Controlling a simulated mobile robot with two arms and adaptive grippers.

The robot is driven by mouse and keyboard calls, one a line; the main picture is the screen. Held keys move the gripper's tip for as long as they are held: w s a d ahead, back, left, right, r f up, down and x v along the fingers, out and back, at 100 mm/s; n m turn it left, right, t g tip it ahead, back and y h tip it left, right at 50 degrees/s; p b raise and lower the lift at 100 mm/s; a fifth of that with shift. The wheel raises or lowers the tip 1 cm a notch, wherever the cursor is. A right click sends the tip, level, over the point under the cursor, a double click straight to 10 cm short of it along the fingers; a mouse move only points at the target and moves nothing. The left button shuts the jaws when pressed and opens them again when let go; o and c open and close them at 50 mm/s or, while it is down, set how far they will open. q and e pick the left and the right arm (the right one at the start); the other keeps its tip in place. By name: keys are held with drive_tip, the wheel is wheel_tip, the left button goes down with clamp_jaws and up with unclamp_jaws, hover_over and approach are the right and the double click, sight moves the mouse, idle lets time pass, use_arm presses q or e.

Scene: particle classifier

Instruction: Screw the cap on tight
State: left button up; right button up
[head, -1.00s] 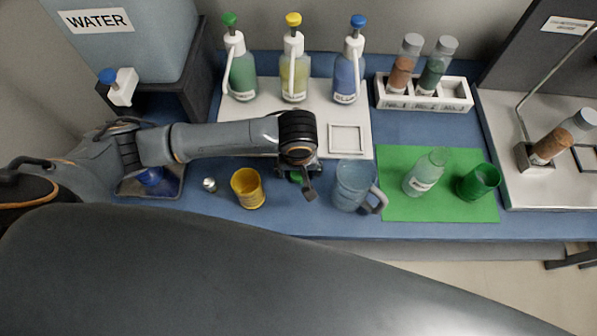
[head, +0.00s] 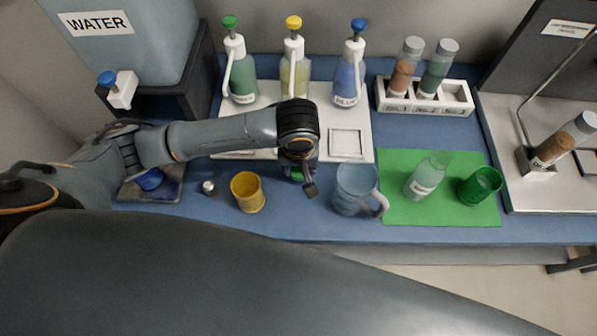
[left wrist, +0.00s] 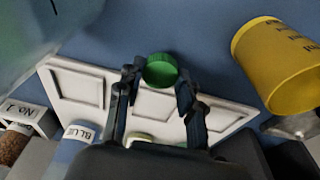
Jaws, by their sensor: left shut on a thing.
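My left gripper (left wrist: 158,78) is shut on a green cap (left wrist: 160,70), which sits between its two fingertips in the left wrist view. In the head view the left gripper (head: 302,178) is over the blue bench, between the yellow cup and the blue mug, and partly hides the cap. A clear, pale green labelled bottle (head: 425,178) stands on the green mat (head: 405,212), to the right of the gripper and apart from it. No cap shows on its top. My right gripper is not in view.
The blue mug (head: 354,192) stands between my gripper and the bottle. A yellow cup (head: 247,191) is left of the gripper and a green cup (head: 480,186) right of the bottle. Pump bottles stand behind on a white tray (head: 345,143). A tube rack (head: 455,108) is at the back.

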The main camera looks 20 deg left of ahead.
use_arm(q)
drive_tip(key=s+d+r+p, duration=0.4)
drive_tip(key=s+r, duration=0.5)
drive_tip(key=s, duration=0.4)
drive_tip(key=shift+s+r, duration=0.25)
drive_tip(key=shift+r, duration=0.1)
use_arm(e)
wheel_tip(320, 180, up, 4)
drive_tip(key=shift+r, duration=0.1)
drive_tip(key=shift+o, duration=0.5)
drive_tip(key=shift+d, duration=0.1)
